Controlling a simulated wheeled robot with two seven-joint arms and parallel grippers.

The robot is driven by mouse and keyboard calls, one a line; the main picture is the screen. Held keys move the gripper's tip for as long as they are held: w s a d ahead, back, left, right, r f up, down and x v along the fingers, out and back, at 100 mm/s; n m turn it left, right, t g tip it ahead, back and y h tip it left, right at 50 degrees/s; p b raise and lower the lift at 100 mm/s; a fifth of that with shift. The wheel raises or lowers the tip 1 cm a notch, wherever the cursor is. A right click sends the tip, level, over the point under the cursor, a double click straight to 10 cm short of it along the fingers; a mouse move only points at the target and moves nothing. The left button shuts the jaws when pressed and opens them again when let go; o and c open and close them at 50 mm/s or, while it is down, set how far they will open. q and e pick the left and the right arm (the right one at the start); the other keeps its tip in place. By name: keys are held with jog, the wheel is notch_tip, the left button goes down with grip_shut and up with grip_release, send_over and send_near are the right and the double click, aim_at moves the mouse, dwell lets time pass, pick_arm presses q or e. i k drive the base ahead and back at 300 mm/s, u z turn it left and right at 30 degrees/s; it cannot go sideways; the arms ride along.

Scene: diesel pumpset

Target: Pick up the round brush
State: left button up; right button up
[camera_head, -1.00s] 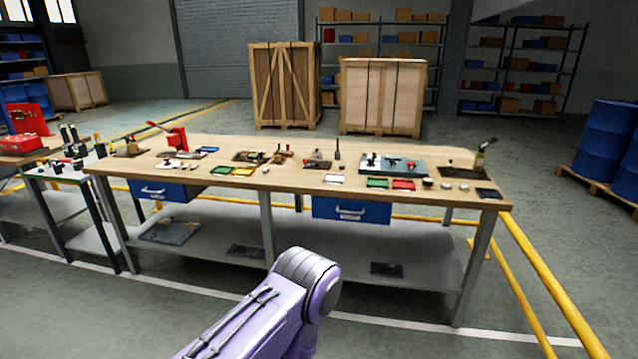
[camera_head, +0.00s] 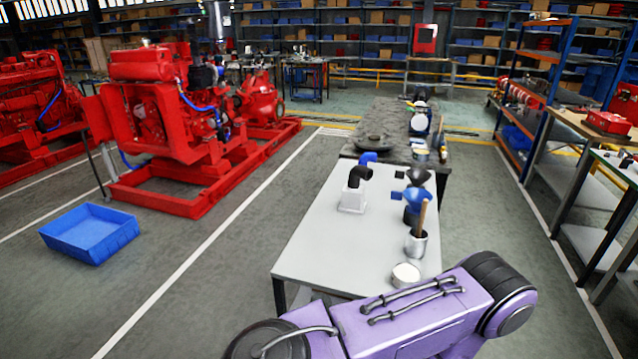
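A wooden handle (camera_head: 421,218) stands upright in a grey metal can (camera_head: 416,245) on the right edge of a light grey table. The lower end of the handle is hidden in the can, so I cannot tell whether it is the round brush. No other brush can be made out in this view. A purple arm link of mine crosses the bottom of the view, in front of the table's near end. Neither of my grippers is in view.
The light grey table (camera_head: 317,240) also holds a white block with a black elbow pipe (camera_head: 356,190), blue-and-black parts (camera_head: 414,197) and a white round tub (camera_head: 406,275). A blue crate (camera_head: 90,232) and red pumpset (camera_head: 180,125) stand left. Floor between crate and table is clear.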

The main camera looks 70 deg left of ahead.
aim_at(424, 206)
jog(key=u, duration=2.25)
